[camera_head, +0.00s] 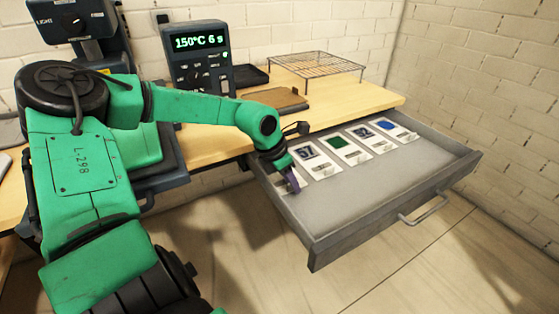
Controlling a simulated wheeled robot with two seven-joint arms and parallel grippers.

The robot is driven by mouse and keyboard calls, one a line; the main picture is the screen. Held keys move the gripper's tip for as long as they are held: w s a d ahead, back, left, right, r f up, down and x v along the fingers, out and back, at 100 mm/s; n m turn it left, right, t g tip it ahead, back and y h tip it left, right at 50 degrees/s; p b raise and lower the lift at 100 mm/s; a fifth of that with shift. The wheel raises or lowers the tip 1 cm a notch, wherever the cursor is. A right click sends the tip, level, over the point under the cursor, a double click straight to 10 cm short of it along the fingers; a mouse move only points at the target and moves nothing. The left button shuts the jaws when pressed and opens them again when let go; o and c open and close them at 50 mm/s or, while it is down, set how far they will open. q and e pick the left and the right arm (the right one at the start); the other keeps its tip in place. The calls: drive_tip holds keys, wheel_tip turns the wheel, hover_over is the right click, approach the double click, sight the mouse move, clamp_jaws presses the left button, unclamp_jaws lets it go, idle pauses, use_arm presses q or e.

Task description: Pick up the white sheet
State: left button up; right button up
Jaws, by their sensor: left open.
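Several white sheets with printed designs lie in a row along the back of an open grey drawer (378,198). From left to right I see a sheet with a dark number that looks like 57 (321,171), one with a green square (352,158), one with a dark number (376,145) and one with a blue patch (405,138). My left gripper (292,186) is low at the drawer's left end, left of the 57 sheet. It is open. A purplish patch and a pale edge show at its fingers; I cannot tell what they belong to. My right gripper is out of view.
The drawer's front wall and handle (424,212) face the open floor. On the wooden table (385,97) behind are a control box (200,62) reading 150°C 6 s, a wire rack (316,66), a brown board (277,99) and a dark pad (252,76).

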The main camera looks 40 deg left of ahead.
use_arm(q)
clamp_jaws()
idle(1.4)
